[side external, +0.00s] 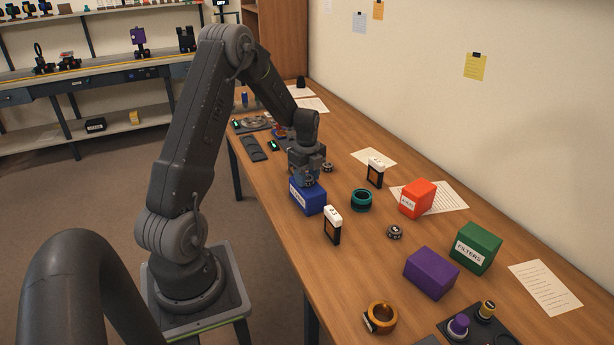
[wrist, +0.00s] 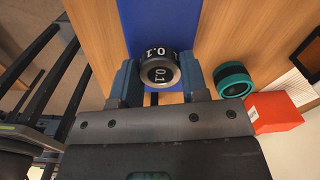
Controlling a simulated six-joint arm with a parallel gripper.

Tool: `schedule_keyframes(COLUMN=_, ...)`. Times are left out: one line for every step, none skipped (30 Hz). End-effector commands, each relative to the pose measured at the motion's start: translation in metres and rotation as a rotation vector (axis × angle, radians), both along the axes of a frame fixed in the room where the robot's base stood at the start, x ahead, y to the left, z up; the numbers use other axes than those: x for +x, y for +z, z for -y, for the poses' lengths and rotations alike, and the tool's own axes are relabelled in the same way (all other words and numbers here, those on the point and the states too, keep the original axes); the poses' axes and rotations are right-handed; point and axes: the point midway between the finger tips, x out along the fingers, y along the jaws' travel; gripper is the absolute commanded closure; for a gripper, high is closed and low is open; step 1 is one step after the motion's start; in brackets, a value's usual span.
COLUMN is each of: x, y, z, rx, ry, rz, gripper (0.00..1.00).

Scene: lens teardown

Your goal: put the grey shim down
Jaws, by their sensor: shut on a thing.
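The grey shim (wrist: 159,70), a short round piece with a dark band marked 0.1, sits between the two fingers of my gripper (wrist: 160,80) in the wrist view. My gripper is shut on it. In the side external view my gripper (side external: 308,176) points down over the blue box (side external: 312,200), with the shim (side external: 309,182) small at its tip. The blue box also shows behind the shim in the wrist view (wrist: 158,22). I cannot tell whether the shim touches the box top.
A teal ring (side external: 361,200) lies right of the blue box, and a white-topped dark frame (side external: 332,226) stands in front. Small round pieces (side external: 327,167) (side external: 395,232) lie nearby. Red (side external: 417,198), purple (side external: 432,273) and green (side external: 476,247) boxes stand right. Bare wood lies between them.

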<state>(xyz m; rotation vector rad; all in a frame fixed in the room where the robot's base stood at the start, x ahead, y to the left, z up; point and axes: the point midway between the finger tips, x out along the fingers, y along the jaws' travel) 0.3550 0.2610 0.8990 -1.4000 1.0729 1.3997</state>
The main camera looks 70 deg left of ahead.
Motion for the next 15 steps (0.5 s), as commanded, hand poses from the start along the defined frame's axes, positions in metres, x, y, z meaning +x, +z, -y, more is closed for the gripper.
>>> schedule_keyframes(x=0.0, y=0.0003, z=-0.0001, rx=0.0, ry=0.0, rz=0.0, gripper=0.83)
schedule_keyframes(x=0.0, y=0.0003, z=-0.0001, rx=0.0, ry=0.0, rz=0.0, gripper=0.83)
schedule_keyframes(x=0.0, y=-0.0001, z=-0.0001, rx=0.0, ry=0.0, rz=0.0, gripper=0.83)
schedule_keyframes(x=-0.0001, y=-0.0008, z=-0.0001, rx=0.0, ry=0.0, rz=0.0, gripper=0.83)
schedule_keyframes(x=-0.0002, y=-0.0017, z=0.0001, rx=0.0, ry=0.0, rz=-0.001, gripper=0.83)
schedule_keyframes(x=-0.0002, y=-0.003, z=0.0001, rx=-0.001, ry=0.0, rz=-0.001, gripper=0.83)
schedule_keyframes(x=-0.0002, y=-0.003, z=0.0001, rx=-0.001, ry=0.0, rz=-0.001, gripper=0.57)
schedule_keyframes(x=-0.0002, y=-0.0028, z=0.0, rx=0.0, ry=0.0, rz=-0.001, gripper=0.54)
schedule_keyframes(x=-0.0002, y=-0.0028, z=0.0001, rx=0.0, ry=0.0, rz=-0.001, gripper=0.51)
schedule_keyframes(x=-0.0002, y=-0.0028, z=0.0001, rx=0.0, ry=0.0, rz=-0.001, gripper=0.48)
schedule_keyframes(x=-0.0002, y=-0.0027, z=0.0, rx=0.0, ry=0.0, rz=-0.001, gripper=0.45)
schedule_keyframes(x=-0.0002, y=-0.0027, z=0.0, rx=0.0, ry=0.0, rz=-0.001, gripper=0.41)
schedule_keyframes(x=-0.0002, y=-0.0026, z=0.0, rx=0.0, ry=0.0, rz=-0.001, gripper=0.38)
schedule_keyframes(x=-0.0002, y=-0.0026, z=0.0, rx=0.0, ry=0.0, rz=-0.001, gripper=0.35)
schedule_keyframes(x=-0.0002, y=-0.0026, z=0.0, rx=0.0, ry=0.0, rz=-0.001, gripper=0.34)
